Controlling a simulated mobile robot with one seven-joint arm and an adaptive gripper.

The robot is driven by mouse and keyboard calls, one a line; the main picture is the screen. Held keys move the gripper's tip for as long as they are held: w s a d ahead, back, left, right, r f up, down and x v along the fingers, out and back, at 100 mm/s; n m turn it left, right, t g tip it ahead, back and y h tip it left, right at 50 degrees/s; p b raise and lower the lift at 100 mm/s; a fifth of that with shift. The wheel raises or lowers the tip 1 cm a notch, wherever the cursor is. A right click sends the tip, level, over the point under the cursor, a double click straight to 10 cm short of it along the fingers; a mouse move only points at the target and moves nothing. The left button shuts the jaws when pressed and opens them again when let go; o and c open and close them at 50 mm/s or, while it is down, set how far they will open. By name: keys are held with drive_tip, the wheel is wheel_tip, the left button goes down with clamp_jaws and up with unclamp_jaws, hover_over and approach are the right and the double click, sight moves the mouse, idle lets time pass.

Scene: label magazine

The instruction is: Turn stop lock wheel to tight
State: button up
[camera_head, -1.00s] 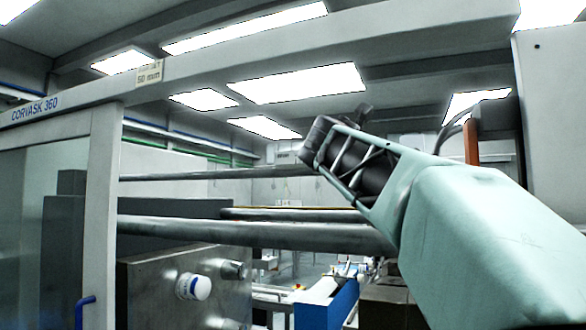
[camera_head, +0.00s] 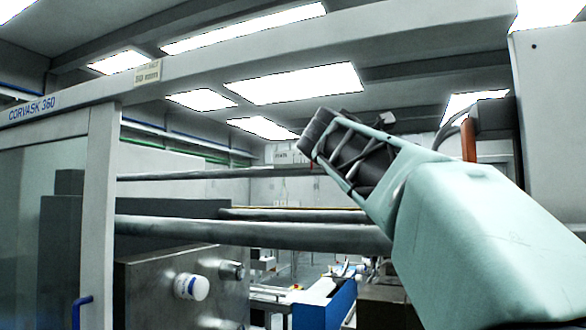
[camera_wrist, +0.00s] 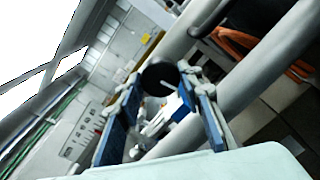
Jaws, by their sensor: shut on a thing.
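In the wrist view, my gripper (camera_wrist: 161,84) has its two blue-padded fingers on either side of a dark, round wheel-like part (camera_wrist: 158,74). It is shut on this part, which I take to be the stop lock wheel. Its markings, and so its setting, cannot be read. In the head view, my arm crosses from the lower right to the centre. The wheel cannot be made out there, and my fingers are not clear.
Grey horizontal bars (camera_head: 255,235) run across the machine behind my arm. A blue handle (camera_head: 82,311) is on the door frame. Orange hoses (camera_wrist: 250,43) show in the wrist view.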

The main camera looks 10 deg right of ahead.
drive_tip(key=m+b, duration=0.3)
drive_tip(key=m, duration=0.9)
drive_tip(key=m+t+y+b, duration=0.1)
drive_tip(key=m+b, duration=0.3)
drive_tip(key=m, duration=0.8)
drive_tip(key=shift+s+d, duration=0.1)
drive_tip(key=shift+r+m+b, duration=0.1)
drive_tip(key=shift+m+b, duration=0.2)
drive_tip(key=o, duration=1.2)
